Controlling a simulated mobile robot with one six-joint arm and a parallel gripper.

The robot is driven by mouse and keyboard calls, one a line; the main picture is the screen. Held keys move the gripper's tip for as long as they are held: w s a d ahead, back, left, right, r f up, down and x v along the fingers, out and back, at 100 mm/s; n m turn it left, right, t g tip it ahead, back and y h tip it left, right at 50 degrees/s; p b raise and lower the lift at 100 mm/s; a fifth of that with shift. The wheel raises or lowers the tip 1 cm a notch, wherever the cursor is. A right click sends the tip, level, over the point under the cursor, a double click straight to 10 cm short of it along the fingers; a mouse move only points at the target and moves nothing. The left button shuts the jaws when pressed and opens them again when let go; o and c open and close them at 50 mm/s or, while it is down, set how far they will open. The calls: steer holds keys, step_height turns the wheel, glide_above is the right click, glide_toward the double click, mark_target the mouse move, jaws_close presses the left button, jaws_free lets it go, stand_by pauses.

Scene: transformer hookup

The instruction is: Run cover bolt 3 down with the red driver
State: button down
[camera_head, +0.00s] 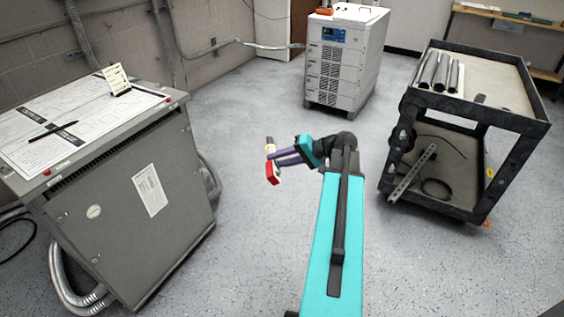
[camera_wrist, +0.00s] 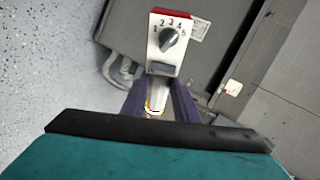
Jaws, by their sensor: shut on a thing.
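The red driver (camera_head: 272,173) is held in my gripper (camera_head: 275,157), in mid-air over the floor, right of the grey cabinet (camera_head: 120,205). In the wrist view the driver (camera_wrist: 166,48) shows a white face with a dark dial numbered 1 to 5 and a red edge. I cannot tell the dial's setting for sure. The purple fingers (camera_wrist: 157,100) are shut on its body. The cabinet also shows beyond it in the wrist view (camera_wrist: 130,25). Small red spots sit at the cabinet's top edge; bolt 3 cannot be made out.
Papers (camera_head: 85,105), a black pen (camera_head: 52,131) and a small card (camera_head: 116,80) lie or stand on the cabinet top. A white rack unit (camera_head: 340,75) stands at the back. A black cart (camera_head: 510,122) with grey tubes (camera_head: 440,72) stands right. Floor between is clear.

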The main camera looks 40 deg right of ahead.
steer(key=w+a+r+n+g+y, duration=0.1)
steer(key=w+a, duration=0.2)
steer(key=a, duration=1)
steer(key=w+a+r+n+g+y, duration=0.1)
steer(key=w+a, duration=0.3)
steer(key=a, duration=0.9)
steer(key=w+a+r+n+g+y, duration=0.1)
steer(key=w+a+r+n, duration=0.1)
steer(key=a, duration=1.1)
steer(key=shift+w+n+y, duration=0.3)
steer(key=shift+w, duration=0.55)
steer(key=shift+r, duration=0.1)
